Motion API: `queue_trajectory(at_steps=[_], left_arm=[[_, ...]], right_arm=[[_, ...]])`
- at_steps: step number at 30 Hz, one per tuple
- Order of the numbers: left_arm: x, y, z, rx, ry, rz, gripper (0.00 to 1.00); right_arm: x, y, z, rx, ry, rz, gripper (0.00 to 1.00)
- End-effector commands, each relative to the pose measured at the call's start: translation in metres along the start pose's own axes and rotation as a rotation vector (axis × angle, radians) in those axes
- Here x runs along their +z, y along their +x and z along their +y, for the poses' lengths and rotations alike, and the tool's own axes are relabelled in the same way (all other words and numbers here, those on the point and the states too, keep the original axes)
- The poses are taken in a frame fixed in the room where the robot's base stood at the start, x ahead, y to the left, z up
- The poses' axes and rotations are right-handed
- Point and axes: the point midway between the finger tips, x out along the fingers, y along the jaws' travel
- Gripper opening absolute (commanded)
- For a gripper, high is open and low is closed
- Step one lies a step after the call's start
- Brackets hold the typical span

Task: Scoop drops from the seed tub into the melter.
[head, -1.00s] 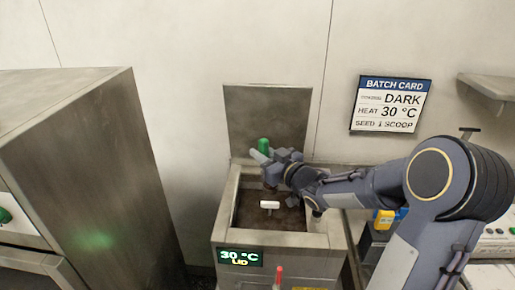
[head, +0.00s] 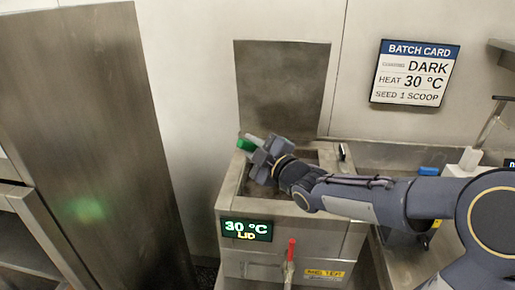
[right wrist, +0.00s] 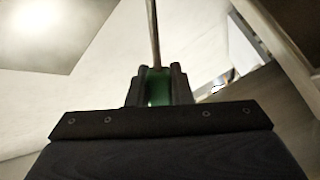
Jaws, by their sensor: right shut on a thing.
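The melter (head: 235,214) stands in the middle of the head view, its lid (head: 283,90) raised behind it. Its display (head: 246,229) reads "30 °C" and "LID". My right gripper (head: 257,152) is over the left part of the melter's opening, shut on a scoop's green handle (head: 245,145). In the right wrist view the green handle (right wrist: 158,90) sits between the fingers, with a thin metal rod (right wrist: 154,35) running up from it. The scoop's bowl is not visible, so I cannot tell its load. My arm hides much of the melter's inside. I cannot make out the seed tub.
A tall metal cabinet (head: 85,130) stands at the left. A batch card (head: 415,75) on the wall reads dark, 30 °C, seed 1 scoop. A red-handled tap (head: 291,252) is on the melter's front. A blue item (head: 428,171) lies on the counter at right.

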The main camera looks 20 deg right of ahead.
Motion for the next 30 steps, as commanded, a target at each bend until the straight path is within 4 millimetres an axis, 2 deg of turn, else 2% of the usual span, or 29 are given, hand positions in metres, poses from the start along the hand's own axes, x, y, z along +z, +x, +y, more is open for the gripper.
queue_trajectory(at_steps=[1,3,18,24,30], left_arm=[[0.006,0.012,-0.006,0.000,0.000,0.000,0.00],[0.010,0.020,-0.009,0.000,0.000,0.000,0.00],[0.039,0.077,-0.035,0.000,0.000,0.000,0.00],[0.046,0.091,-0.042,0.000,0.000,0.000,0.00],[0.048,0.095,-0.043,0.000,0.000,0.000,0.00]], right_arm=[[0.003,0.000,-0.013,0.001,-0.055,0.003,0.00],[0.003,0.000,-0.021,0.002,-0.138,0.004,0.00],[0.011,0.000,-0.043,0.004,-0.410,0.002,0.00],[0.012,0.000,-0.048,0.003,-0.487,0.002,0.00],[0.011,0.000,-0.048,0.003,-0.520,0.002,0.00]])
